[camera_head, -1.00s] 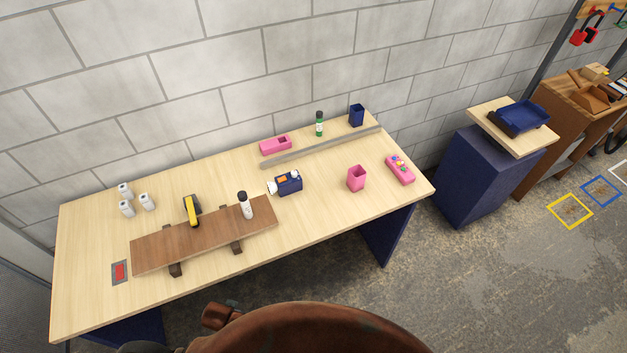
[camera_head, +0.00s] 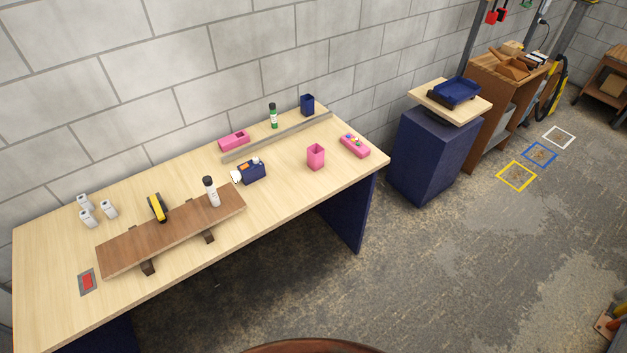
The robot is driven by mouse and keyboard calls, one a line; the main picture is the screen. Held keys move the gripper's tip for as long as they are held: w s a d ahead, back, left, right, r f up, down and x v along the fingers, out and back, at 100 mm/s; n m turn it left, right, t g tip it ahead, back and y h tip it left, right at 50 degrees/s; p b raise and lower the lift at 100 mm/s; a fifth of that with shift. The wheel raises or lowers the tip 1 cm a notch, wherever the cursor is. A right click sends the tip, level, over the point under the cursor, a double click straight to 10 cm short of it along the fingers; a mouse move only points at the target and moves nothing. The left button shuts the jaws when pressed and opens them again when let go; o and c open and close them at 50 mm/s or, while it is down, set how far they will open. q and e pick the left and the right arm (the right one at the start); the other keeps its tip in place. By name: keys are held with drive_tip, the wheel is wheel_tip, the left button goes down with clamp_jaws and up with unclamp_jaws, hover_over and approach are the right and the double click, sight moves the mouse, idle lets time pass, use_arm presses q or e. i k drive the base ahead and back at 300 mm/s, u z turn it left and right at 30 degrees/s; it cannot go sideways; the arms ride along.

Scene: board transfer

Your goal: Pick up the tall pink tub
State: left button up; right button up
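Neither of my grippers is in view.
A low pink tray with small items (camera_head: 355,146) lies right of the tub. A blue and white device (camera_head: 249,171) lies to its left. A grey rail (camera_head: 277,138) runs behind. A wooden board (camera_head: 172,233) with a white bottle (camera_head: 211,192) is at left.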

sight(315, 153)
drive_tip(key=z, duration=0.1)
drive_tip(key=k, duration=0.55)
drive_tip(key=u, duration=1.1)
drive_tip(key=i, duration=1.25)
drive_tip(key=z, duration=0.35)
